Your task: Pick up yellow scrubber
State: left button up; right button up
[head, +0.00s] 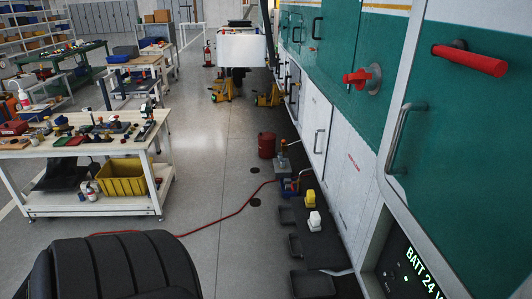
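I cannot tell for sure which object is the yellow scrubber. A small yellow block-like object (310,199) sits low by the wall of the teal and white body on the right, on a dark strip, just beyond a similar white object (314,221). The workbench (88,152) at the left holds many small tools and coloured items, too small to identify singly. Neither of my grippers is in view.
A yellow bin (122,179) sits on the bench's lower shelf. A red hose (222,219) crosses the floor. A red can (267,145) stands near the right side. A black padded backrest (112,268) fills the lower left. The middle floor is mostly clear.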

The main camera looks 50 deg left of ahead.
aim_at(309, 201)
jog(key=u, duration=1.3)
jog(key=i+j, duration=0.15)
jog(key=i+j+z, duration=0.1)
jog(key=j, duration=0.25)
